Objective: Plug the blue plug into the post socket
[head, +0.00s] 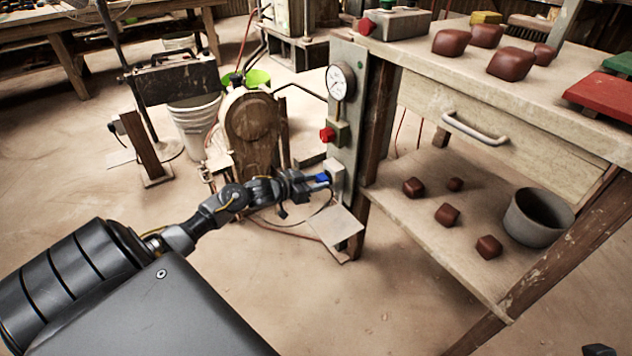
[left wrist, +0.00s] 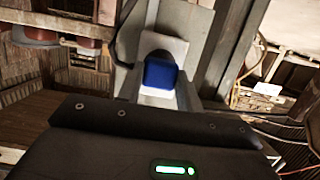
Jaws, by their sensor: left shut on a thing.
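The blue plug (head: 322,178) is at the tip of my left gripper (head: 310,182), which is shut on it in the head view. The pale post socket (head: 334,172) is low on the grey post, just right of the plug. In the left wrist view the blue plug (left wrist: 160,75) is in front of the whitish socket (left wrist: 172,46) and covers its lower part. A dark round area shows just above the plug. I cannot tell whether the plug touches or enters the socket. A dark piece at the lower right edge may be my right gripper (head: 598,350); its jaws are not discernible.
The post (head: 342,130) also carries a gauge (head: 340,82) and a red knob (head: 327,135). A small plate (head: 335,224) juts out below the socket. A workbench with a lower shelf (head: 420,215) stands to the right. The floor at left is mostly open.

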